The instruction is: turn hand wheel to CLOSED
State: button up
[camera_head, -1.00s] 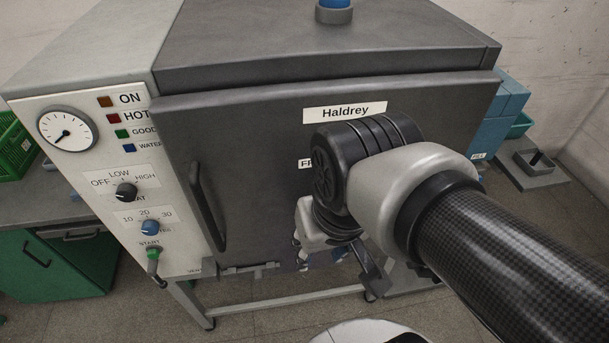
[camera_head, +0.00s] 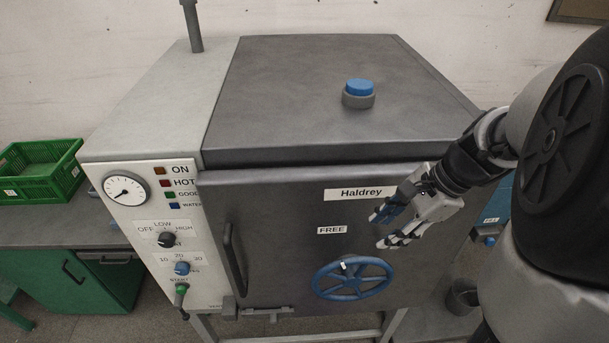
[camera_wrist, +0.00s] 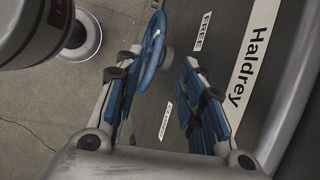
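The blue hand wheel (camera_head: 352,296) is on the lower part of the dark front door, with a small white mark near its hub. A white FREE label (camera_head: 332,230) is just above it. In the wrist view part of the blue wheel (camera_wrist: 152,50) shows edge-on near the left fingertip. My gripper (camera_head: 381,229) is open and empty, above and right of the wheel in the head view, apart from it there. In the wrist view its blue-padded fingers (camera_wrist: 158,68) are spread. A small label (camera_wrist: 166,121) between them is too small to read. I see no readable CLOSED label.
The dark machine door carries a Haldrey label (camera_head: 361,194) and a vertical handle (camera_head: 235,260) at its left. A panel with a gauge (camera_head: 126,191) and knobs is left of it. A blue-capped knob (camera_head: 359,88) tops the lid. A green crate (camera_head: 38,172) stands far left.

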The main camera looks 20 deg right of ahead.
aim_at(347, 261)
jog(key=b+x, duration=0.3)
jog(key=x, duration=1.4)
jog(key=shift+b, duration=0.3)
jog(key=shift+c, duration=0.5)
grip_shut()
